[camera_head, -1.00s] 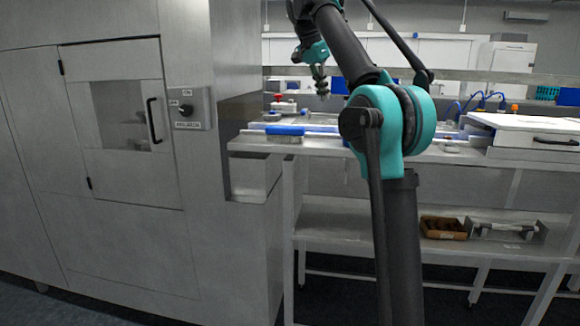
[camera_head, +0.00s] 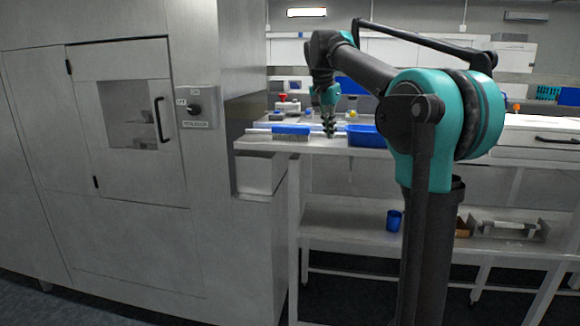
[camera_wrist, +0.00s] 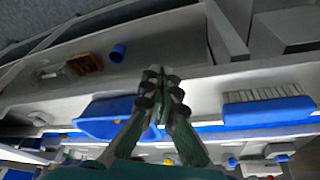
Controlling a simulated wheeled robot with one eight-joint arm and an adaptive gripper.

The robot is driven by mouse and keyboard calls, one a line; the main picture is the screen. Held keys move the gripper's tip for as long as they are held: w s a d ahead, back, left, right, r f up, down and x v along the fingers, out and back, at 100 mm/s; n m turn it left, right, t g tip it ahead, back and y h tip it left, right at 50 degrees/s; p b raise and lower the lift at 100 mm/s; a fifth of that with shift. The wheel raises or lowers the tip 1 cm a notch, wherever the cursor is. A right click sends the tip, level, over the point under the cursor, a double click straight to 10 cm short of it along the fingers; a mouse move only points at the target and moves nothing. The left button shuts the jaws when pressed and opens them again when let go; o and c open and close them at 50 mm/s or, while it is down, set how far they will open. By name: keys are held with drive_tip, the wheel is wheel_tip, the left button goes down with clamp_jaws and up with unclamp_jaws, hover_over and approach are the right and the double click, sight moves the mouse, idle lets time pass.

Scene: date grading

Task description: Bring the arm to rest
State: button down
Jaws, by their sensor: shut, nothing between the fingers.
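My gripper (camera_head: 329,128) hangs at the end of my teal and dark grey arm, fingers pointing down, close to the front edge of the white bench (camera_head: 350,152). In the wrist view my gripper (camera_wrist: 160,88) shows its fingertips together with nothing between them. It appears between a blue tray (camera_wrist: 98,112) and a blue brush with pale bristles (camera_wrist: 268,108). The head view also shows the brush (camera_head: 290,130) left of the gripper and the blue tray (camera_head: 364,136) right of it. The tray is partly hidden by my arm.
A steel cabinet (camera_head: 110,230) with a windowed door stands on the left. A lower shelf (camera_head: 340,225) holds a blue cup (camera_head: 394,220), a brown box (camera_head: 462,227) and a metal holder (camera_head: 508,229). A white lidded case (camera_head: 545,135) sits on the bench at right.

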drive_tip(key=s+d+f+n, duration=0.1)
drive_tip(key=s+f, duration=0.3)
drive_tip(key=f, duration=0.3)
drive_tip(key=s+d+f+n+y, duration=0.1)
drive_tip(key=s+d+f+n, duration=0.15)
drive_tip(key=f, duration=0.35)
drive_tip(key=s+d+f, duration=0.1)
drive_tip(key=s+f, duration=0.3)
drive_tip(key=f, duration=0.3)
drive_tip(key=s+d+f+n+t+y, duration=0.1)
drive_tip(key=s+f+n, duration=0.3)
drive_tip(key=s+f, duration=1.7)
drive_tip(key=shift+s+d+t, duration=0.3)
drive_tip(key=shift+s, duration=0.05)
